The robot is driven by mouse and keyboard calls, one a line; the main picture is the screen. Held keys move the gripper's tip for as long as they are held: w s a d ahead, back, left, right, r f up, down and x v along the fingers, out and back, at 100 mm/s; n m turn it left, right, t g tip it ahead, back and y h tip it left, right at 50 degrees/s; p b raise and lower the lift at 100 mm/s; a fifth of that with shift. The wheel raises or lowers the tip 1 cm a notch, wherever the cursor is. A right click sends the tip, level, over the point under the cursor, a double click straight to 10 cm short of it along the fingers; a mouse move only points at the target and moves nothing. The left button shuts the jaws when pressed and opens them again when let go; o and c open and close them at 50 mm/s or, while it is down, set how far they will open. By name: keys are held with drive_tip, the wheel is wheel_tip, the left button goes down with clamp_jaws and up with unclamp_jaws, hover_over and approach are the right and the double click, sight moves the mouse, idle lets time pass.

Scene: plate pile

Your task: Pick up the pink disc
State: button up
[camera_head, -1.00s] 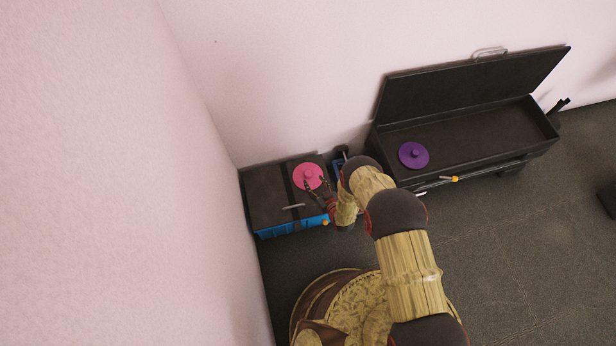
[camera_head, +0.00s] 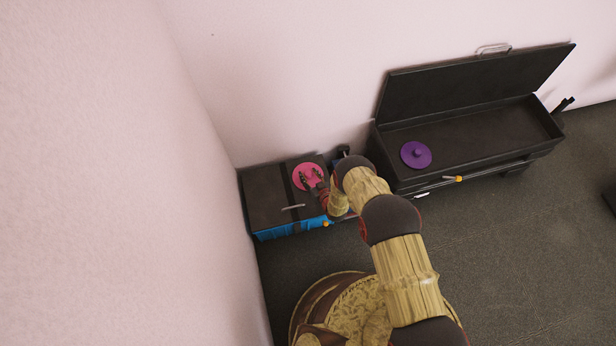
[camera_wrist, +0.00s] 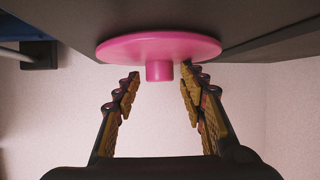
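The pink disc (camera_head: 300,182) lies on the dark lid of the blue box. In the wrist view the pink disc (camera_wrist: 160,45) shows its round plate and a short knob at its centre. My gripper (camera_head: 312,180) is over the disc in the head view and partly covers it. In the wrist view my gripper (camera_wrist: 160,86) is open, with one finger on each side of the knob. Gaps show between the fingers and the knob, and nothing is held.
The blue box (camera_head: 265,205) stands against the wall corner, with a handle on its lid. To its right an open black case (camera_head: 475,138) holds a purple disc (camera_head: 416,155). A dark floor (camera_head: 520,240) lies clear in front.

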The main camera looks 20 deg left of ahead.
drive_tip(key=c, duration=1)
drive_tip(key=shift+r, duration=0.1)
